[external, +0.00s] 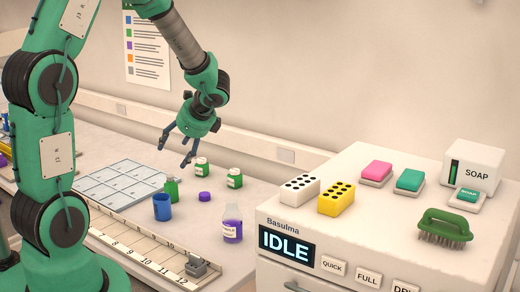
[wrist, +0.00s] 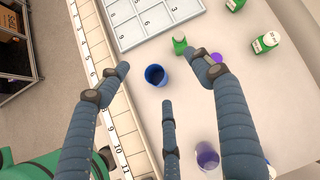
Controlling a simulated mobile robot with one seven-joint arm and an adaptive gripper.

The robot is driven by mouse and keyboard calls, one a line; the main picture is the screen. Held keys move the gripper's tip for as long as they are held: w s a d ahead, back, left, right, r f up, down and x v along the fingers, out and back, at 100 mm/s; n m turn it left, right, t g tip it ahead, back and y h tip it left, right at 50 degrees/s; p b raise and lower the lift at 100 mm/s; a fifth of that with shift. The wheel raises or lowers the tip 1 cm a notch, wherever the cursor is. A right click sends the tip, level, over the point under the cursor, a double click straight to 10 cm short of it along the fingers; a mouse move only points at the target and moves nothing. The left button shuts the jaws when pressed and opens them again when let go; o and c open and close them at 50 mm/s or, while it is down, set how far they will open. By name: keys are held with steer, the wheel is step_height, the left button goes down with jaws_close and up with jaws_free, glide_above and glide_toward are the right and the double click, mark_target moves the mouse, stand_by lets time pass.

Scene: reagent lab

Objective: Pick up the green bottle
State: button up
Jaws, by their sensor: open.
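Two other green bottles with white labels, one at the back (external: 201,168) and one further right (external: 234,178), stand nearby. My gripper (external: 176,161) hangs above the bench with its fingers spread, open and empty, apart from all bottles.
A numbered grey tray (external: 120,185) lies left of the bottle. A purple cap (external: 204,197) and a purple-filled bottle (external: 232,225) stand to the right. A numbered rail (external: 140,243) runs along the front. The white Basulma machine (external: 385,240) rises at right.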

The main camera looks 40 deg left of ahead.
mark_target(171, 186)
steer(key=w+a+f+m+p, duration=0.1)
steer(key=w+a+f+m, duration=0.1)
steer(key=w+f+m, duration=0.3)
step_height(171, 186, down, 4)
steer(key=shift+a+f+y, duration=0.1)
steer(key=shift+a+y, duration=0.05)
steer(key=shift+y, duration=0.25)
steer(key=shift+x, duration=4.3)
steer(key=shift+w, duration=0.15)
steer(key=shift+b+x, duration=0.4)
steer(key=shift+x, duration=2.2)
steer(key=c, duration=1.4)
